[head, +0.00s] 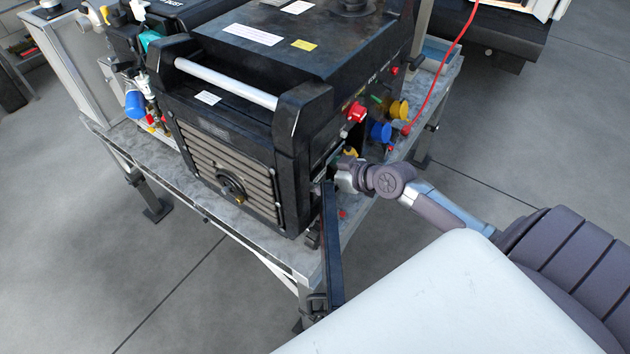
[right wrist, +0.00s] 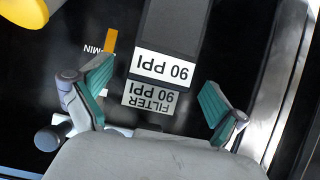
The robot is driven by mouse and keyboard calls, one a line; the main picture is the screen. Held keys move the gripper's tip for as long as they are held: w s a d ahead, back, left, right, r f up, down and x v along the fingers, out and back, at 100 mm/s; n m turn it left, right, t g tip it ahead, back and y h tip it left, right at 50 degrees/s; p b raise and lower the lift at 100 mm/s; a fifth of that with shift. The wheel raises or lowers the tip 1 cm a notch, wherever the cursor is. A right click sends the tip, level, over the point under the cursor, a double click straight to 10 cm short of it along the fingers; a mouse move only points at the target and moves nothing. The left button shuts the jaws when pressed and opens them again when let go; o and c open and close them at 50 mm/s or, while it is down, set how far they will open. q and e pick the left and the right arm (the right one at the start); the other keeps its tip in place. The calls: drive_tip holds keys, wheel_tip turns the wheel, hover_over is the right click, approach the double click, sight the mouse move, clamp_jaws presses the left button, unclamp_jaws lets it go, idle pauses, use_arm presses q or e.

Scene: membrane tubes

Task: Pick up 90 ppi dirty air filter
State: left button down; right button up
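The 90 ppi filter appears in the right wrist view as a dark grey strip (right wrist: 172,28) ending in a white "90 PPI" label, upside down. A greyer "FILTER 90 PPI" label (right wrist: 150,98) sits just below it on a black surface. My right gripper (right wrist: 156,76) is open, with one teal-padded finger on each side of the labels and a clear gap to both. In the head view my right gripper (head: 346,176) is beside the right side of the black machine (head: 240,150); the filter cannot be made out there. My left gripper is not in view.
A dark upright panel (head: 332,245) stands close to the right gripper. Red, blue and yellow knobs (head: 380,132) and a red cable (head: 440,80) are on the machine's right side. The grey table's edge (head: 230,228) runs along the front. Floor to the left is clear.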

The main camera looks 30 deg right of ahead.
drive_tip(key=c, duration=1.3)
